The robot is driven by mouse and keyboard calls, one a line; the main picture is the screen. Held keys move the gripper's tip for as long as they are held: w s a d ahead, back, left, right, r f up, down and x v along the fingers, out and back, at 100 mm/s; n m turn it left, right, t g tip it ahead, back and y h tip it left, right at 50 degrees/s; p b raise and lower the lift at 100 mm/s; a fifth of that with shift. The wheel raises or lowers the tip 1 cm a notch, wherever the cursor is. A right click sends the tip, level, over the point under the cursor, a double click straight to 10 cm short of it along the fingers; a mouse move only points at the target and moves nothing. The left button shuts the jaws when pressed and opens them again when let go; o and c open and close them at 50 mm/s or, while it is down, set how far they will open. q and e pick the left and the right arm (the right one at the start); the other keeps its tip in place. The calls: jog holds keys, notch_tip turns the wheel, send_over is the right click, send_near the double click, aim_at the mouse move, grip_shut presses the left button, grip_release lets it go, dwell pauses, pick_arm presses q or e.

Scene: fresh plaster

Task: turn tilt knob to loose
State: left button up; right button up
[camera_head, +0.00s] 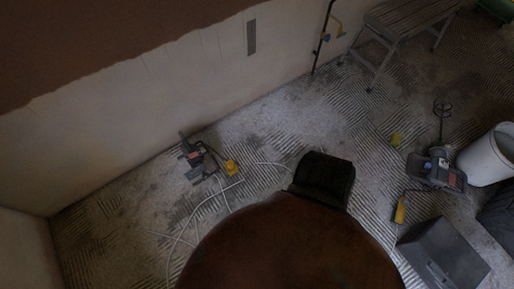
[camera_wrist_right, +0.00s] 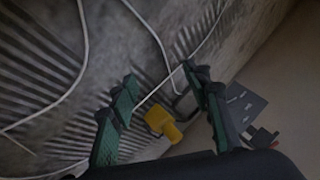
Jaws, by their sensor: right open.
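A grey and dark power tool (camera_head: 195,160) with a reddish patch lies on the floor close to the long wall. I cannot make out a tilt knob on it in the head view. A grey tool part (camera_wrist_right: 243,103) shows at the right of the right wrist view, partly behind a finger. My right gripper (camera_wrist_right: 160,80) is open, with two green and black fingers apart and nothing gripped. A yellow plug (camera_wrist_right: 163,123) shows between and beyond its fingers; the head view has a yellow plug (camera_head: 231,167) beside the tool. My left gripper is not in view.
White cable (camera_head: 210,200) loops over the ridged floor near the tool. A mixer (camera_head: 437,170), a white bucket (camera_head: 488,157) and a grey box (camera_head: 441,255) stand at the right. A bench (camera_head: 405,20) is at the back. A large brown rounded shape hides the bottom middle.

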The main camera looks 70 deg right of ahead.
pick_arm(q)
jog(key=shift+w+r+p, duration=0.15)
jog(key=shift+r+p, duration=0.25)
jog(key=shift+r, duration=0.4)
pick_arm(e)
jog(key=shift+s+d+r+n+g, duration=0.1)
jog(key=shift+s+n+g, duration=0.45)
jog(key=shift+s, duration=0.75)
jog(key=shift+t, duration=0.25)
